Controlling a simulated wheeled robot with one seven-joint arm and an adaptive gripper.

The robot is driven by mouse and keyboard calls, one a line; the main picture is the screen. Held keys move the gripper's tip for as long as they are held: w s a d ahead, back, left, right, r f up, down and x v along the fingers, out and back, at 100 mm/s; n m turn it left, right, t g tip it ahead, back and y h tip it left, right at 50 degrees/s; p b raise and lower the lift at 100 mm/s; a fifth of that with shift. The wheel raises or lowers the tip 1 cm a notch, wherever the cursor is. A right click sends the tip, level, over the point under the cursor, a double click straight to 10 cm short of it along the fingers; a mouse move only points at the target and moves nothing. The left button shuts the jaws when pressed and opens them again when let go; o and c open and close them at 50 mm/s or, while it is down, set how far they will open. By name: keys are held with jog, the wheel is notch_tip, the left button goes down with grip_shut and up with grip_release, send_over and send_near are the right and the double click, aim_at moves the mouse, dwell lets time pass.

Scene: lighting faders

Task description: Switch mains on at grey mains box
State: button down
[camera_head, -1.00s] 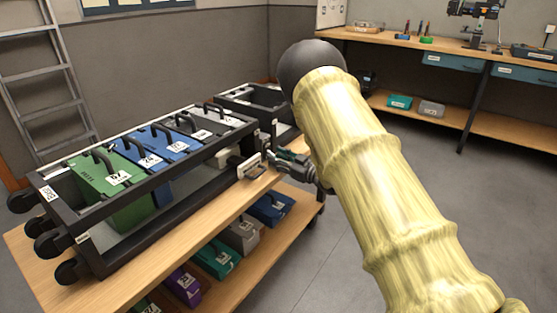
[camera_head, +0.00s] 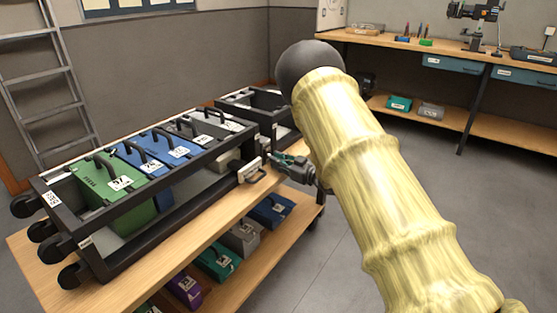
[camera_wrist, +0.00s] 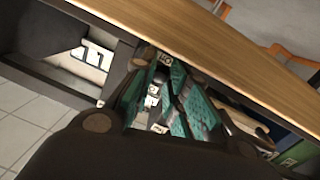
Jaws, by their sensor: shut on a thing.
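My gripper (camera_head: 275,160) is at the right end of a black rack (camera_head: 165,205), close beside its end post. In the wrist view its teal fingers (camera_wrist: 165,98) are shut on a small part with white labels, largely hidden between them; I cannot tell exactly what it is. A pale bracket with a handle (camera_head: 251,170) is on the rack's front, just left of the fingers. A light grey box (camera_head: 228,160) shows partly inside the rack behind the bars. I cannot tell for sure which thing is the grey mains box, and no switch can be made out.
The rack holds green (camera_head: 118,190) and blue (camera_head: 165,152) units with handles and stands on a wooden cart (camera_head: 190,240). Several coloured boxes lie on the lower shelf. A ladder (camera_head: 45,80) leans at the left. A workbench (camera_head: 400,42) stands behind; floor at right is clear.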

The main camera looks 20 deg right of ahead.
jog(key=shift+r+g+h+p, duration=0.5)
jog(key=shift+r+g+p, duration=0.35)
jog(key=shift+p, duration=1.5)
jog(key=r+g+h+p, duration=0.1)
jog(key=g+p, duration=0.1)
jog(key=p, duration=0.5)
jog(key=shift+r+h, duration=0.2)
jog(key=shift+h, duration=0.2)
jog(key=g+h+p, duration=0.1)
jog(key=p, duration=0.3)
jog(key=r+g+p, duration=0.1)
jog(key=g+p, duration=0.1)
jog(key=p, duration=0.2)
jog(key=shift+w+a+r+n+h, duration=0.1)
jog(key=shift+w+r+n+h, duration=0.05)
jog(key=shift+w+n+h, duration=0.2)
jog(key=h+p, duration=0.1)
jog(key=p, duration=0.2)
jog(key=shift+a+r+g, duration=0.1)
jog(key=shift+r+g, duration=0.05)
jog(key=shift+g, duration=0.2)
jog(key=shift+w+g+p, duration=0.1)
jog(key=shift+g+p, duration=0.3)
jog(key=shift+p, duration=0.7)
jog(key=shift+h, duration=0.25)
jog(key=c, duration=1.4)
grip_release()
jog(key=shift+c, duration=0.2)
jog(key=shift+a, duration=0.1)
